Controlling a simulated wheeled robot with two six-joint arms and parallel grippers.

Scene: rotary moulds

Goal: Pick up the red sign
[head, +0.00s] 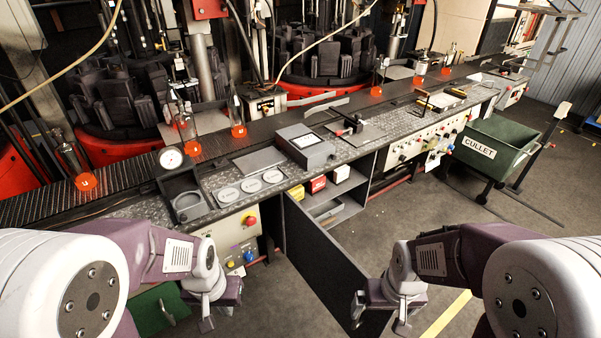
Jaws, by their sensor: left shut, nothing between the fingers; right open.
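No single thing stands out clearly as the red sign. A red panel with a pale patch (208,8) is mounted on the machine at the top left. A small red box with a pale label (317,184) sits on the shelf of the open cabinet under the bench. My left gripper (215,318) is shut and empty, low in front of the bench. My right gripper (380,318) is open and empty, in front of the open cabinet door. Both are apart from these red things.
The long bench (130,206) carries a gauge stand (187,196), a grey box with a display (305,146) and white discs (251,186). The open cabinet door (318,262) juts toward me between my arms.

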